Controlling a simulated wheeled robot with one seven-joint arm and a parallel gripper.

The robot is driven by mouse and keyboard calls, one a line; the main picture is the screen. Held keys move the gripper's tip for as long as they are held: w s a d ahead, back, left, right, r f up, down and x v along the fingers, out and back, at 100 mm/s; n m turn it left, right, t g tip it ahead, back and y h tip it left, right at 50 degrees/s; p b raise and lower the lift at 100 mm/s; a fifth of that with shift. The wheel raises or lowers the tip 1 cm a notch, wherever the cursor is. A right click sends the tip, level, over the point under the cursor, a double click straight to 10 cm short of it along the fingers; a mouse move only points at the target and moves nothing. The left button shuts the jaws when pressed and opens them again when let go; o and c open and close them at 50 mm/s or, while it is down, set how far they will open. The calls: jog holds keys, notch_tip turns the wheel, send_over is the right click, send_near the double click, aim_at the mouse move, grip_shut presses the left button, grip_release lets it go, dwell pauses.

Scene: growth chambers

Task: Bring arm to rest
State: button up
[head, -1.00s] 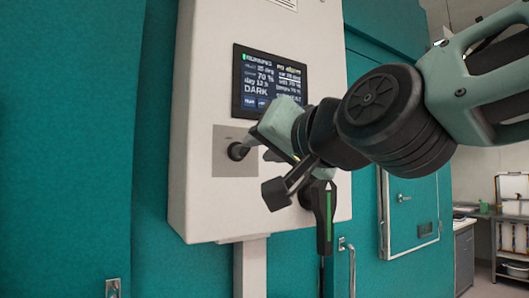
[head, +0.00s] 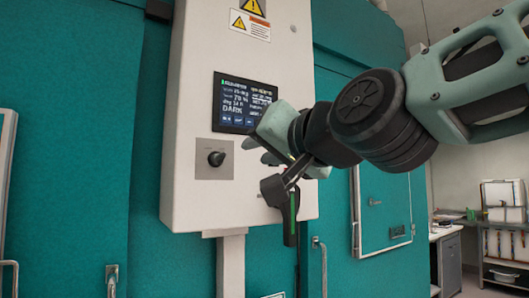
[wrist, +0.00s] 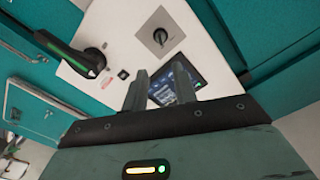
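My gripper (wrist: 158,90) shows in the wrist view with its two fingers apart and nothing between them. In the head view my gripper (head: 262,150) is in front of the white control box, to the right of its black knob (head: 216,158), and seems apart from it. My arm reaches in from the right. The black rotary handle with a green stripe (head: 292,218) hangs downward at the box's lower right, partly hidden by my wrist. It also shows in the wrist view (wrist: 75,53). The lit screen (head: 236,100) reads DARK.
The white control box (head: 190,100) stands on a post before teal chamber walls (head: 75,150). A chamber door (head: 385,210) with a handle is at right. A bench (head: 450,235) and a shelf rack (head: 503,230) stand at the far right.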

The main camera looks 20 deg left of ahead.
jog(key=shift+f, duration=0.1)
jog(key=s+d+f+n+g+h, duration=0.1)
jog(key=d+f+g+h, duration=0.1)
jog(key=f, duration=0.6)
jog(key=s+d+f+n+g+h, duration=0.1)
jog(key=d+f+g+h, duration=0.15)
jog(key=f, duration=0.55)
jog(key=s+d+f+n+g+h, duration=0.1)
jog(key=s+d+f+g+h, duration=0.2)
jog(key=s+d+f, duration=0.5)
jog(key=s+d+f+n+g+h, duration=0.1)
jog(key=s+d+f+g+h, duration=0.3)
jog(key=s+d+f, duration=0.5)
jog(key=d+f+h, duration=0.1)
jog(key=d+f, duration=0.6)
jog(key=f, duration=0.1)
jog(key=shift+s+f+h, duration=0.3)
jog(key=shift+f+h, duration=0.05)
